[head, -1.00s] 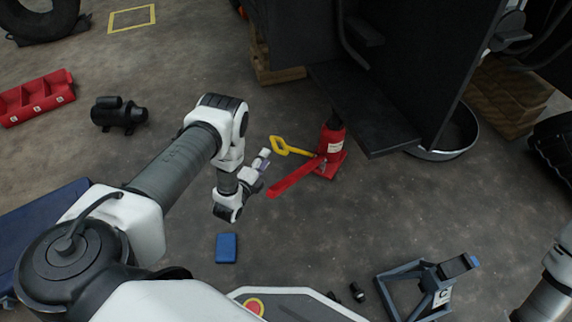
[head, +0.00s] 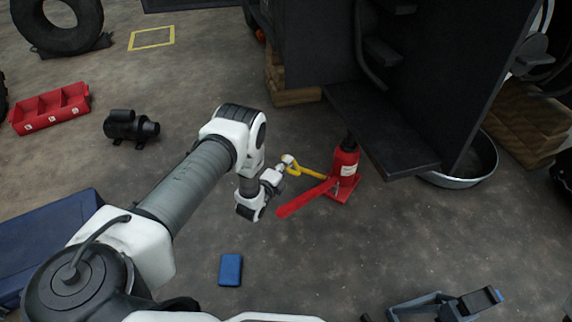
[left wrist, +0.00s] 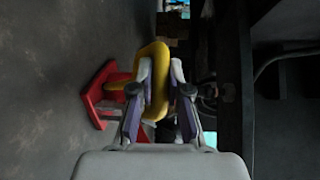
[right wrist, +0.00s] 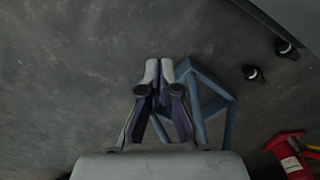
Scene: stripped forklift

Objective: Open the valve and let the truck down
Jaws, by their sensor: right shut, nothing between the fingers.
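A red bottle jack (head: 345,165) stands upright on its red base beside the dark step of the truck (head: 400,130). A red lever (head: 305,198) sticks out from its foot. A yellow handle with a loop end (head: 305,170) lies at the jack's near-left side. My left gripper (head: 288,164) is at the loop. In the left wrist view the fingers (left wrist: 161,72) stand apart on either side of the yellow loop (left wrist: 155,80); whether they press on it is unclear. My right gripper (right wrist: 160,70) is shut and empty above the floor, beside a blue-grey stand (right wrist: 210,105).
Wooden blocks (head: 290,90) and a round metal pan (head: 470,165) are by the truck. A blue box (head: 230,269) lies on the floor near me. A black motor (head: 130,127) and red bin (head: 50,108) stand left.

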